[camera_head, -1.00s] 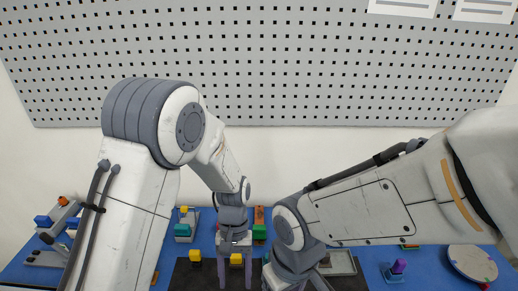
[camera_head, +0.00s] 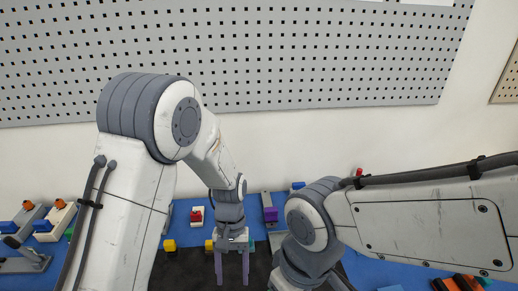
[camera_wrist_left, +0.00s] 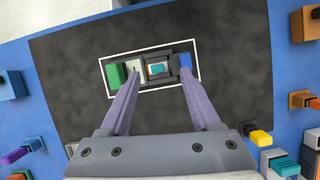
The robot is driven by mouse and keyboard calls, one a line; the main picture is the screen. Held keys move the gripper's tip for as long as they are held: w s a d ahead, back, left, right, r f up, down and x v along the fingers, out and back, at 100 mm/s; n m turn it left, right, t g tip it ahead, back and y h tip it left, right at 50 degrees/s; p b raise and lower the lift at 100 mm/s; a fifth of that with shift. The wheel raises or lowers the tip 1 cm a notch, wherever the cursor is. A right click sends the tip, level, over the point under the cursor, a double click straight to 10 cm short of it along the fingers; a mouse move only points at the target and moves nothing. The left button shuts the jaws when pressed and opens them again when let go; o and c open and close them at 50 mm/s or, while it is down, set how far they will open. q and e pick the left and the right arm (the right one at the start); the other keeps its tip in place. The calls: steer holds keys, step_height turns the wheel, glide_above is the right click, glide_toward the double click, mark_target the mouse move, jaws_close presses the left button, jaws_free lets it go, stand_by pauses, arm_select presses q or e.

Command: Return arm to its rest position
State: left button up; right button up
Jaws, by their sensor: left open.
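My left arm comes in from the left of the head view, bent at a large grey joint. Its gripper (camera_head: 232,266) points down over the dark mat (camera_head: 189,268), with two purple fingers apart and nothing visible between them. In the left wrist view the open fingers (camera_wrist_left: 158,80) show in front of a white-outlined rectangle on the mat. That rectangle holds a row: a green block (camera_wrist_left: 117,75), a pale piece (camera_wrist_left: 134,70), a dark-framed piece (camera_wrist_left: 157,69) and a blue block (camera_wrist_left: 185,65). My right arm reaches in from the right; its gripper is cut off at the bottom.
A blue table surface (camera_head: 182,222) surrounds the mat. Several coloured parts stand around it, including a yellow block (camera_head: 169,245), a red-topped part (camera_head: 196,215) and a purple block (camera_head: 270,214). A grey pegboard (camera_head: 300,60) is on the wall behind.

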arm_select(q)
steer(key=s+d+r+m+t+h, duration=0.1)
steer(key=s+r+m+t, duration=0.3)
steer(key=s+r, duration=0.9)
steer(key=shift+s+d+r+m, duration=0.35)
steer(key=shift+d+r+m, duration=0.4)
steer(key=shift+m, duration=1.05)
steer(key=shift+a, duration=0.1)
